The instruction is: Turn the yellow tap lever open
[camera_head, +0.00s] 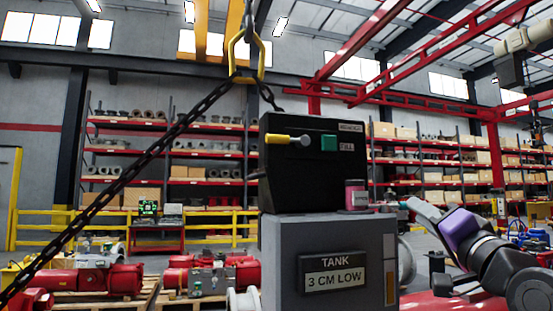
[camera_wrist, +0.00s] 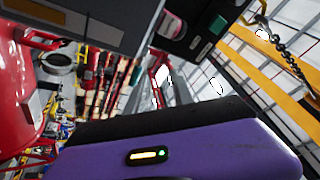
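The yellow tap lever (camera_head: 278,139) points left, roughly level, from a silver pivot on the front of a black box (camera_head: 300,175). The box stands on a grey tank cabinet (camera_head: 285,245). My gripper (camera_head: 422,212) is to the right of the box, lower than the lever and apart from it. Its fingers are not clear, so its opening cannot be told. The wrist view shows a purple housing of mine and a tilted view of the box (camera_wrist: 192,22), with its green button (camera_wrist: 217,24). The lever is not seen there.
A pink-labelled can (camera_head: 356,197) stands on the cabinet beside the box, towards my gripper. A chain (camera_head: 130,178) and yellow hook (camera_head: 244,55) hang at left and above. Red machinery (camera_head: 95,277) stands at lower left. The space in front of the lever looks clear.

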